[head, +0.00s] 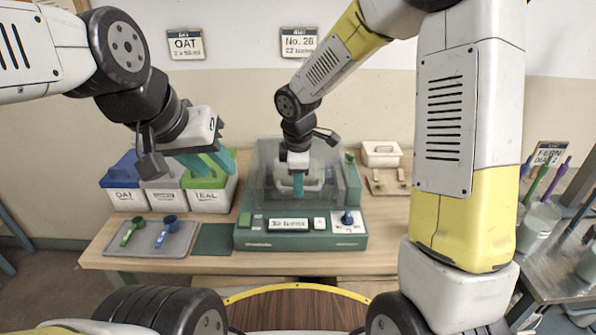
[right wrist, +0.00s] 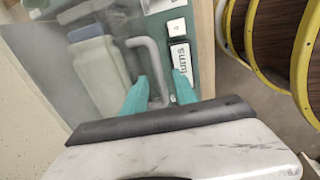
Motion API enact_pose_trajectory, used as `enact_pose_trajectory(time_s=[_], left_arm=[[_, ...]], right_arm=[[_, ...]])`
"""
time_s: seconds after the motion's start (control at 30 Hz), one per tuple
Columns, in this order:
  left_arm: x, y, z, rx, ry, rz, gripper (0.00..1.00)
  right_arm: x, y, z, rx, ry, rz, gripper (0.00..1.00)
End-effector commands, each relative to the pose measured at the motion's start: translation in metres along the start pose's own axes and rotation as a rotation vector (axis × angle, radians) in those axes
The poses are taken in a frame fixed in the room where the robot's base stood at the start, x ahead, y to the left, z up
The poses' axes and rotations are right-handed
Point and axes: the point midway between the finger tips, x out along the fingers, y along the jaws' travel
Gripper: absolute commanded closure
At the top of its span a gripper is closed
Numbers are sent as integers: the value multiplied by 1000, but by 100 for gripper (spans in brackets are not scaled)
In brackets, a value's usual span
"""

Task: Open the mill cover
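The mill (head: 256,240) is a green machine with a display, standing in the middle of the table. Its clear, greyish cover (head: 268,165) is down over the mill's inside. My right gripper (head: 298,190) is at the front of the cover. In the right wrist view its teal fingers (right wrist: 160,92) are apart, with the grey bar handle (right wrist: 148,62) reaching between them, closer to the left finger. I see a gap between the handle and the right finger. My left gripper (head: 207,162) hangs above the bins, its fingers apart and empty.
Lidded bins (head: 209,194) with blue, white and green lids stand left of the mill. A grey tray (head: 178,249) holds a green and a blue scoop. A white box (head: 381,153) sits at the back right. A side table (head: 560,255) with jars is at the right.

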Motion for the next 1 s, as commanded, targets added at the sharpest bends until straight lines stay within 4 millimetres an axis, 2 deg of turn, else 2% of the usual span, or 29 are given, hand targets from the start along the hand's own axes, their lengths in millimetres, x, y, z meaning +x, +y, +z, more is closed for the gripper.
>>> enact_pose_trajectory(time_s=[0.27, 0.47, 1.0], left_arm=[[0, 0, 0, 0, 0, 0, 64], [0, 0, 0, 0, 0, 0, 64], [0, 0, 0, 0, 0, 0, 64]], right_arm=[[3, 0, 0, 0, 0, 0, 66], [2, 0, 0, 0, 0, 0, 100], [2, 0, 0, 0, 0, 0, 100]])
